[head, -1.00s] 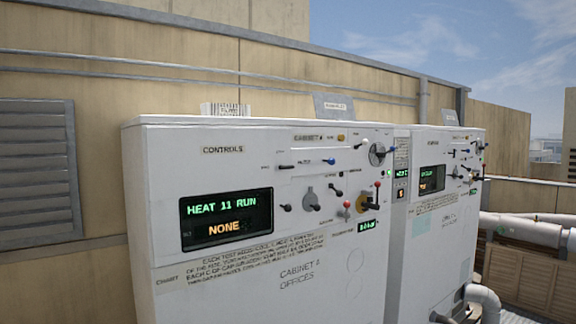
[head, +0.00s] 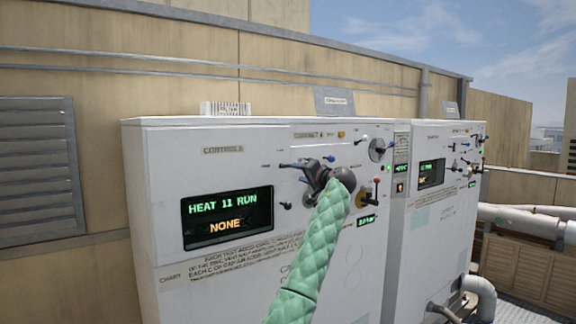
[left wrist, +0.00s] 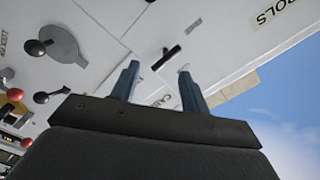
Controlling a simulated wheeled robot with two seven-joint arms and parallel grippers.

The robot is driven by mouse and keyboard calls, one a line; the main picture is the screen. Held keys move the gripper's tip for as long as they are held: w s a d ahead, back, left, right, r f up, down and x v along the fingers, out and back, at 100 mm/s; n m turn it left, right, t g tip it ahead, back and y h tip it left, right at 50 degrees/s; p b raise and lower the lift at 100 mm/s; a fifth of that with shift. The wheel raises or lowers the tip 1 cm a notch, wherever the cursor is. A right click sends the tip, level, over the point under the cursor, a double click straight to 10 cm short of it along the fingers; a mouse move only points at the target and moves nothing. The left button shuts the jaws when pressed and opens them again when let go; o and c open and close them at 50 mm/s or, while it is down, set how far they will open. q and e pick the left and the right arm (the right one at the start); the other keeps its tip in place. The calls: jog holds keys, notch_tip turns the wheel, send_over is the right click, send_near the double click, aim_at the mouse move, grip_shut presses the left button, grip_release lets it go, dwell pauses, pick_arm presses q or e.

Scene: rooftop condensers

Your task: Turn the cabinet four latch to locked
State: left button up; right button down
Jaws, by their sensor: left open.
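The white cabinet (head: 160,165) carries a top label that seems to read "Cabinet 4". My left gripper (head: 304,169), on a green padded arm, is at the upper middle of its panel, over some controls. In the left wrist view its two blue-grey fingers (left wrist: 158,72) are apart and empty. A short black bar handle (left wrist: 168,57) shows just beyond the fingertips, roughly between them. I take it for the latch, but its label is not readable. Contact is not visible. My right gripper is not in view.
A lit display (head: 227,217) reads "HEAT 11 RUN" and "NONE". A grey dial (head: 377,149) and a red-knobbed lever (head: 375,190) sit right of the gripper. A second cabinet (head: 440,235) stands at right. A grey disc (left wrist: 62,43) with a black-knobbed lever is left of the fingers.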

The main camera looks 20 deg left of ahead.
aim_at(288, 166)
pick_arm(q)
jog(key=shift+w+a+r+p, duration=0.8)
jog(key=shift+a+p, duration=0.2)
jog(key=p+x, duration=0.2)
jog(key=x, duration=0.2)
jog(key=shift+a+p, duration=0.15)
jog(key=shift+p, duration=0.2)
jog(key=shift+w+a+f, duration=0.1)
jog(key=shift+w+a, duration=0.25)
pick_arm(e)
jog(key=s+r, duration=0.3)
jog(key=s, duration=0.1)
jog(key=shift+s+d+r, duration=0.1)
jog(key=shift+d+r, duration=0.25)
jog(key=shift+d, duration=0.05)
pick_arm(q)
jog(key=shift+c, duration=0.3)
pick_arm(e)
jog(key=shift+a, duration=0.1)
